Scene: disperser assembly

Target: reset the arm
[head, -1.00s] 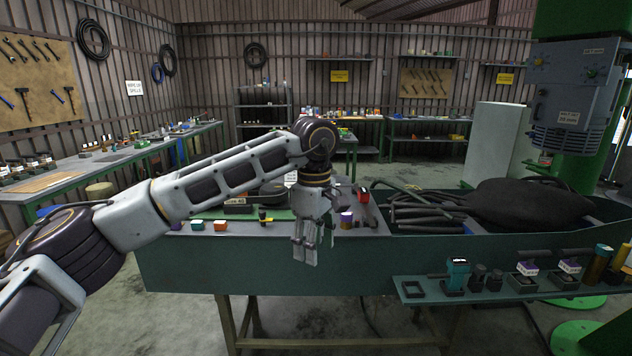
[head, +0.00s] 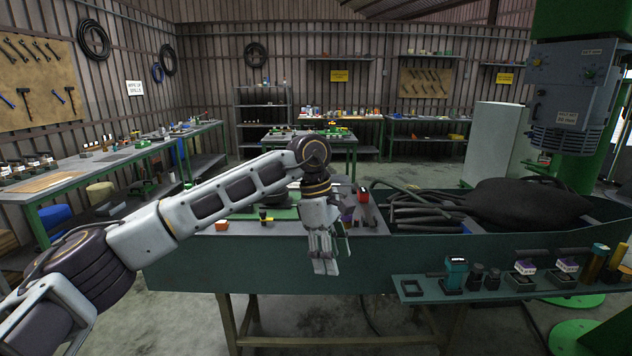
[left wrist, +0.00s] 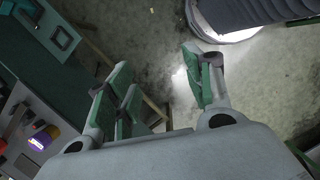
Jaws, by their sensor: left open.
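My left arm comes in from the left in the head view, with its wrist turned down. My left gripper (head: 326,266) hangs pointing down in front of the front face of the green workbench (head: 230,265). It holds nothing. In the left wrist view its green-padded fingers (left wrist: 165,95) are spread apart, with bare concrete floor between and beyond them. The bench's green side (left wrist: 62,75) is at the left of that view. My right gripper is not in view.
A front shelf (head: 470,290) at the right carries a teal device (head: 456,270) and several small parts. A dark bag (head: 525,203) and black hoses (head: 420,212) lie in the bench's trough. An orange box (head: 222,226) sits on the bench top. The floor before the bench is clear.

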